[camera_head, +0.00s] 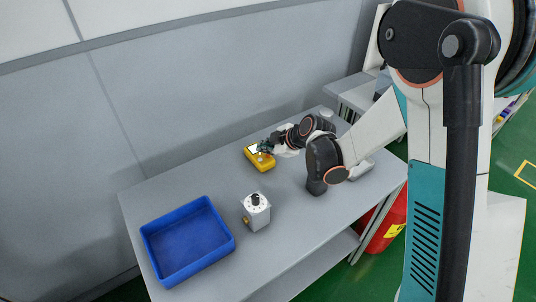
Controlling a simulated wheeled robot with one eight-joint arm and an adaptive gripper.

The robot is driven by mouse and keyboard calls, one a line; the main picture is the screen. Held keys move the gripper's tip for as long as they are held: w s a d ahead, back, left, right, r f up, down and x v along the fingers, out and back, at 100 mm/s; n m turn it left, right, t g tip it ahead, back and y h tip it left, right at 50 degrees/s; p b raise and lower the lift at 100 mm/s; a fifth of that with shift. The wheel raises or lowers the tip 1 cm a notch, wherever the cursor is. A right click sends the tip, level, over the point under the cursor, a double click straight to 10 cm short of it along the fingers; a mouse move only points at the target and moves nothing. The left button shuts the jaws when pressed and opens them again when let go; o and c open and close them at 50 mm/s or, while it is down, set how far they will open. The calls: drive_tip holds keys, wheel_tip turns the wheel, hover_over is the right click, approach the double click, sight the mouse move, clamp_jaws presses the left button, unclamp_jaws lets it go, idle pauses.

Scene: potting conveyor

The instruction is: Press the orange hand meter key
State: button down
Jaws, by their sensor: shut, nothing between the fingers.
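The hand meter (266,164) is a yellow-orange box with a pale screen on its upper left. It lies on the grey table towards the wall. My gripper (264,149) is shut and empty, with its tips over or at the upper right part of the meter. I cannot tell whether the tips touch it. The orange key cannot be made out; the gripper may cover it or it is too small to see.
A blue open bin (232,243) stands at the table's left end. A white box with a black knob (257,212) stands between the bin and the meter. The grey table (170,198) is clear around the meter's left side. A wall runs behind. A red container (388,228) stands below the table.

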sight(266, 158)
drive_tip(key=shift+r, duration=0.25)
wheel_tip(266, 158, up, 6)
drive_tip(key=p, duration=0.4)
drive_tip(key=shift+f, duration=0.1)
idle(1.1)
